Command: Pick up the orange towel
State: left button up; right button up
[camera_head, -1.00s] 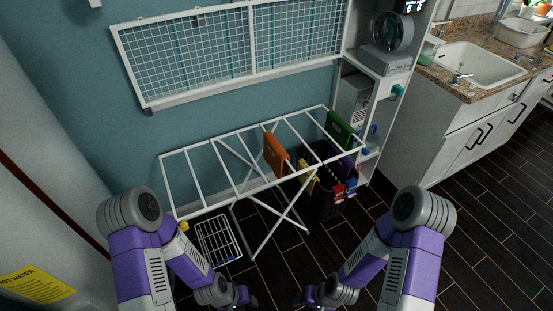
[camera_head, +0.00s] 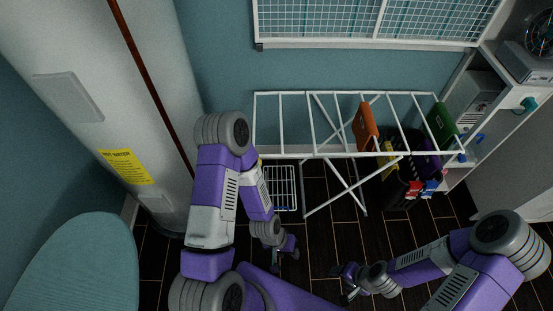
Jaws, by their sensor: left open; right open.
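The orange towel (camera_head: 365,126) hangs folded over a bar of the white drying rack (camera_head: 290,154), right of the rack's middle. My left gripper (camera_head: 284,252) is low in front of the rack, below and left of the towel, open and empty. My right gripper (camera_head: 343,283) is lower still in the picture, below the towel and well apart from it, open and empty. Neither gripper touches the rack or the towel.
A green towel (camera_head: 441,122) hangs at the rack's right end. A dark basket (camera_head: 397,192) with several coloured items stands under it. A wire basket (camera_head: 281,188) is under the rack's left. A white water heater (camera_head: 150,110) stands left; white shelves (camera_head: 486,150) stand right.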

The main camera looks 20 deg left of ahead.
aim_at(364, 126)
jog(key=z, duration=0.75)
jog(key=i, duration=1.25)
jog(key=u, duration=1.3)
